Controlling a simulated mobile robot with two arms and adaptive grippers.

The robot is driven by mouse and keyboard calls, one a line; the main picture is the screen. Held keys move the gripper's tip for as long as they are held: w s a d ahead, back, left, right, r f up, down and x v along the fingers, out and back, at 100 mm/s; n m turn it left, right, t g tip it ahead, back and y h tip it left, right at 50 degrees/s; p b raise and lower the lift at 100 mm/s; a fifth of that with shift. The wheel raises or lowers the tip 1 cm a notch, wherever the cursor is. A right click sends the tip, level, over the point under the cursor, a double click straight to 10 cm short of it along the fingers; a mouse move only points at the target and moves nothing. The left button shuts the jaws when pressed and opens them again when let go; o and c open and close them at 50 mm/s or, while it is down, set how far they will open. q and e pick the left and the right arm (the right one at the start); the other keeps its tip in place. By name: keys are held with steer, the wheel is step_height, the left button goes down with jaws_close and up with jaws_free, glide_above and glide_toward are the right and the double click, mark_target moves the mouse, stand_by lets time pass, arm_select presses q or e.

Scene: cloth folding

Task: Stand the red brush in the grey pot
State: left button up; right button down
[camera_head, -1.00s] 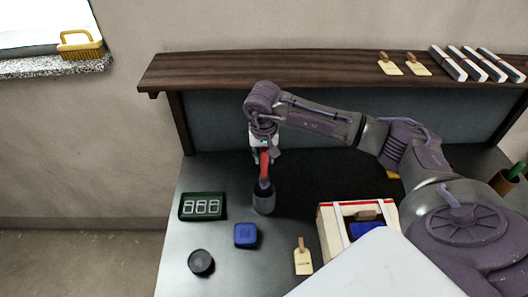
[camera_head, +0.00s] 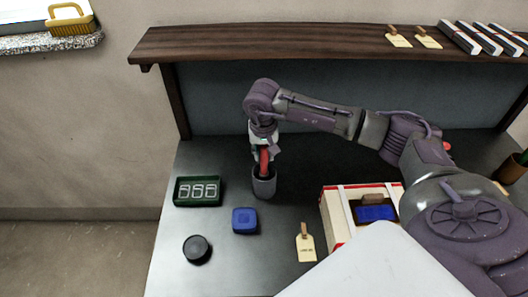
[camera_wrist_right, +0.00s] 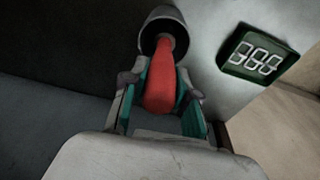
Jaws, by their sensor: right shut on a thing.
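The red brush (camera_head: 264,160) is upright, with its lower end inside the grey pot (camera_head: 264,187). My right gripper (camera_head: 263,150) is above the pot and shut on the brush's red handle. In the right wrist view the red brush (camera_wrist_right: 161,85) lies between the green-lined fingers of my right gripper (camera_wrist_right: 160,100), and its far end goes into the mouth of the grey pot (camera_wrist_right: 163,22). The brush's lower end is hidden inside the pot. My left gripper is not in view.
A green case with digits (camera_head: 198,191), a blue block (camera_head: 244,220) and a black round item (camera_head: 197,249) stand left of the pot on the dark table. A tag (camera_head: 306,247) and a red-and-white box (camera_head: 334,213) are to the right. A wooden shelf (camera_head: 280,42) runs behind.

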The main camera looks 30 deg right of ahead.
steer(key=c, duration=0.8)
jaws_free()
step_height(320, 180, up, 12)
steer(key=s+a, duration=0.1)
steer(key=shift+s+f, duration=0.15)
steer(key=shift+s, duration=0.05)
stand_by(0.6)
